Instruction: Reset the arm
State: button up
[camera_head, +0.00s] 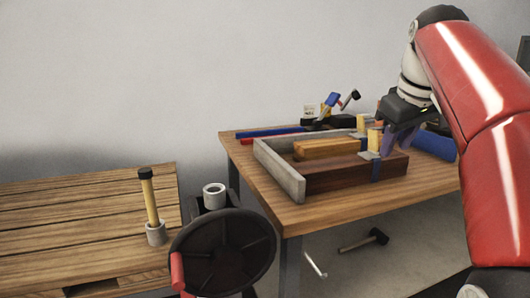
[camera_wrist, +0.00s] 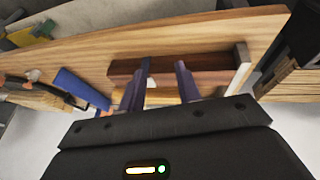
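My gripper (camera_head: 395,143) hangs over the right part of the wooden workbench (camera_head: 290,218), at the end of my red arm. Its two purple fingers stand apart in the wrist view (camera_wrist: 163,72), with nothing held between them. Beyond the fingers lies a dark brown wooden block (camera_wrist: 212,78). In the head view this block (camera_head: 335,178) lies on the bench below and left of the fingers. Small yellow pieces (camera_head: 374,139) stand close beside the fingers; whether they touch cannot be told.
A grey L-shaped frame (camera_head: 278,168) and a lighter wood block (camera_head: 325,148) lie on the bench. Tools (camera_head: 332,103) stand behind. A lower slatted table (camera_head: 80,225) holds a yellow-handled tool (camera_head: 150,200). A black disc (camera_head: 222,252) stands between. A hammer (camera_head: 363,241) lies on the floor.

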jog(key=s+a+f+m, duration=0.2)
jog(key=s+a+f, duration=0.3)
jog(key=s+f, duration=0.5)
jog(key=s+a+f+m, duration=0.2)
jog(key=s+a+f, duration=0.3)
jog(key=s+f, duration=0.6)
notch_tip(320, 180, down, 6)
jog(key=shift+s+t+y, duration=0.25)
jog(key=shift+t+y, duration=0.05)
jog(key=shift+o, duration=0.5)
